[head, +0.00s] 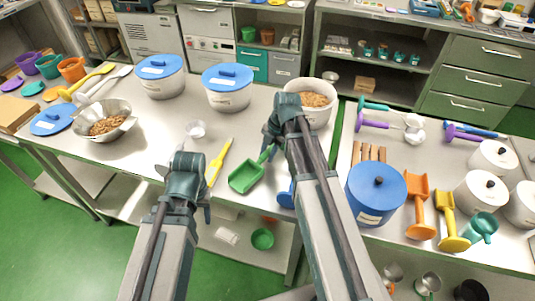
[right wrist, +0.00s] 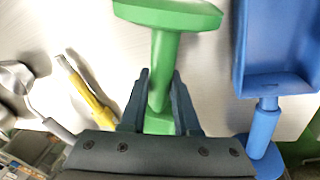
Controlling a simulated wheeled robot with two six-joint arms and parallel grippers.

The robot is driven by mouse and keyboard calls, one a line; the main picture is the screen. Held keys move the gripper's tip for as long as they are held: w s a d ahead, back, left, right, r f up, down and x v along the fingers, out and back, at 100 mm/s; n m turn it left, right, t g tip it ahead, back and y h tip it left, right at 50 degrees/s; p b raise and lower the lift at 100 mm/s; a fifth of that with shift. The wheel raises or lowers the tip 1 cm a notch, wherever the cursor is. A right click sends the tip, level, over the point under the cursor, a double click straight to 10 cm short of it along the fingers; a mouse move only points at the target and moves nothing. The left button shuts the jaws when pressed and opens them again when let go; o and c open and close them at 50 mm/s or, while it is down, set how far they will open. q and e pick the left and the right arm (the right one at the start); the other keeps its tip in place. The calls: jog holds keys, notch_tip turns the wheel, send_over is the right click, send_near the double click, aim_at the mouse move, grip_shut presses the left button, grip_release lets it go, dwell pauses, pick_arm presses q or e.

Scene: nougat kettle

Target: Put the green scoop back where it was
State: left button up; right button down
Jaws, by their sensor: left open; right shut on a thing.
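The green scoop (head: 246,177) is at the front part of the left table, below the middle of the head view. My right gripper (head: 269,147) is shut on its handle. In the right wrist view the green scoop (right wrist: 166,62) points away, with its handle between the fingers of my right gripper (right wrist: 160,88). I cannot tell whether the scoop touches the tabletop. My left gripper (head: 187,172) is open and empty near the front of the same table, left of the yellow spatula.
A blue scoop (right wrist: 275,50) lies close on the right; my right arm mostly hides it in the head view. A yellow spatula (head: 219,163) lies left of the green scoop. A white pot (head: 318,110) with nuts stands behind my right gripper.

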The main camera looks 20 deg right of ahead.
jog(key=c, duration=0.6)
grip_release()
jog(key=shift+c, duration=0.2)
jog(key=shift+r, duration=0.1)
jog(key=p+v, duration=1.2)
jog(key=s+a+m+g+h, duration=0.1)
jog(key=s+a+m+h, duration=0.2)
jog(key=s+a+m, duration=1.2)
jog(key=a+m, duration=0.1)
jog(key=m, duration=0.5)
jog(key=shift+s+a+f+h, duration=0.2)
jog(key=shift+s+h, duration=0.15)
jog(key=shift+h, duration=0.05)
jog(key=shift+f, duration=0.15)
